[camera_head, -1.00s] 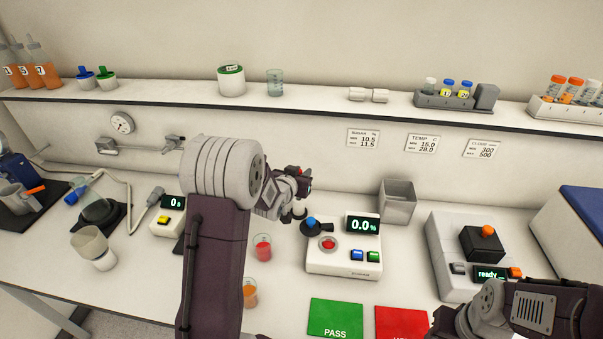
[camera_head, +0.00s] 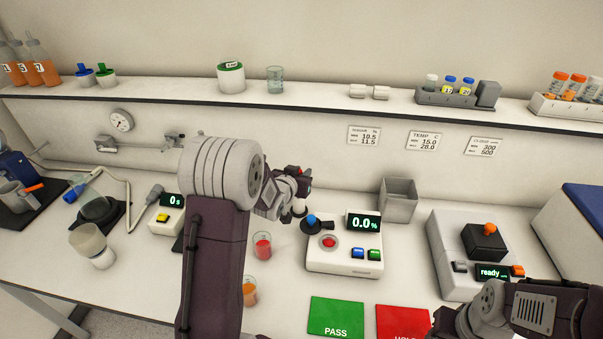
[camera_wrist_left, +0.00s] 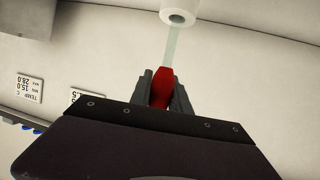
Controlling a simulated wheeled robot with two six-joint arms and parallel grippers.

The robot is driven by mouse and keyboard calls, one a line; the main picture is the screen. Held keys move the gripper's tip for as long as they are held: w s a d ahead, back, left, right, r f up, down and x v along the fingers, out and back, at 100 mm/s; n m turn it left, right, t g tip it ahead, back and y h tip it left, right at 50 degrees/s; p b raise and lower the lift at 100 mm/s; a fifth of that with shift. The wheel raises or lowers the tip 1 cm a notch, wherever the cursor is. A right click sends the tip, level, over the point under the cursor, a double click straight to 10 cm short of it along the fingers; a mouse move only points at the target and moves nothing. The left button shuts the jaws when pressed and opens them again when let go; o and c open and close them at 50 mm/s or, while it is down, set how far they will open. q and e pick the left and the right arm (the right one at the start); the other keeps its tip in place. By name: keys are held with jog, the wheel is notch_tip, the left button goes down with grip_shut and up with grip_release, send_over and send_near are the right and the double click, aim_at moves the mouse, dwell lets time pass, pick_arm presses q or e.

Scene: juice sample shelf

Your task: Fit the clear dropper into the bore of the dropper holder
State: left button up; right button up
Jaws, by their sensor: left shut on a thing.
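My left gripper (camera_wrist_left: 160,90) is shut on the red bulb of the clear dropper (camera_wrist_left: 171,45) in the left wrist view. The pale, see-through tube runs from the bulb toward the white, round dropper holder (camera_wrist_left: 191,11), which is cut off by the top edge. The tube's far end overlaps the dark bore; I cannot tell whether it is inside or just in front. In the head view my left gripper (camera_head: 297,190) is above the table, left of the meter, and its own arm hides much of it. Only part of my right arm shows, lower right.
The white meter (camera_head: 330,262) reading 0.0% stands close to the right of my left gripper. Cups with red (camera_head: 262,247) and orange (camera_head: 250,293) liquid stand beside my left arm. A metal bin (camera_head: 398,202) stands behind. The shelf (camera_head: 310,98) runs along the wall.

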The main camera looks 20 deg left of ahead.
pick_arm(q)
jog(key=shift+f+b, duration=1.15)
jog(key=shift+f, duration=0.15)
pick_arm(e)
jog(key=shift+f, duration=1.25)
pick_arm(q)
jog(key=o, duration=0.9)
pick_arm(e)
jog(key=shift+r+p, duration=0.75)
pick_arm(q)
jog(key=v, duration=0.9)
